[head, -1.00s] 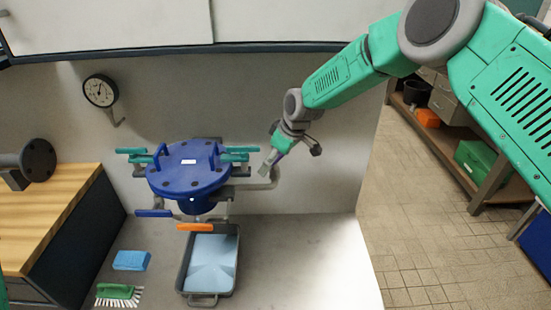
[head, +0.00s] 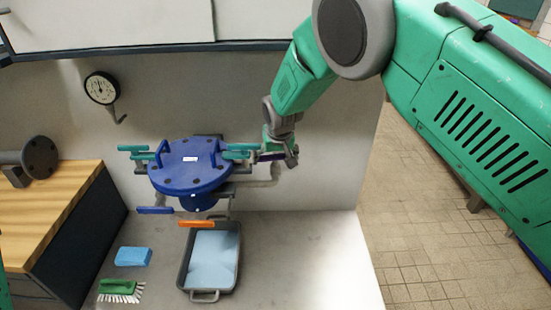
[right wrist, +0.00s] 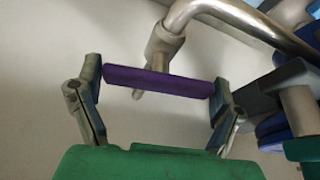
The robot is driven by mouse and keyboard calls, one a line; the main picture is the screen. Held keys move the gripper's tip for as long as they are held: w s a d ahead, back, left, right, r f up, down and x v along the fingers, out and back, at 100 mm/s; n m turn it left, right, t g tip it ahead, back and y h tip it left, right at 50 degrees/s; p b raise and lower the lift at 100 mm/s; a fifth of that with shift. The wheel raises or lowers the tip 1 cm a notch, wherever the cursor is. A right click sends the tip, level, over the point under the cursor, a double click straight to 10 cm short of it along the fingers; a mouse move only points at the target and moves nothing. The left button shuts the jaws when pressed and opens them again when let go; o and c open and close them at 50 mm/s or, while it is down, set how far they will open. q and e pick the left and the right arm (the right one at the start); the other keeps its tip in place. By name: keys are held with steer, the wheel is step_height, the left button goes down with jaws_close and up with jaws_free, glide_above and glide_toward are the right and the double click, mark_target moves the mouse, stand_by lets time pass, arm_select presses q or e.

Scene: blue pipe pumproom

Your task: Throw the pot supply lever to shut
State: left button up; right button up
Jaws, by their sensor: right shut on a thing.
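A purple lever (head: 270,157) sits on the grey pipework at the right of the blue lidded pot (head: 190,180). My right gripper (head: 278,153) is at this lever, just right of the pot's teal clamp handles. In the right wrist view the purple lever (right wrist: 155,80) spans between the two fingers, one at each end, and the gripper (right wrist: 157,82) is shut on it. A grey valve body (right wrist: 165,48) and bent pipe show behind the lever. No label naming the lever is readable. My left gripper is out of view.
A blue lever (head: 154,210) and an orange lever (head: 197,224) project below the pot. A grey tray (head: 186,262), blue sponge (head: 133,257) and green brush (head: 118,287) lie on the bench. A gauge (head: 101,88) hangs on the wall. The bench's right side is clear.

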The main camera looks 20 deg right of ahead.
steer(key=shift+w+r+m, duration=0.1)
steer(key=shift+w+m, duration=0.1)
steer(key=shift+m, duration=0.2)
steer(key=o, duration=1)
steer(key=shift+c, duration=0.2)
steer(key=shift+w+f, duration=0.15)
steer(key=shift+f, duration=0.05)
steer(key=v, duration=1.1)
steer(key=shift+a+r, duration=0.25)
steer(key=shift+r, duration=0.1)
steer(key=shift+c, duration=0.5)
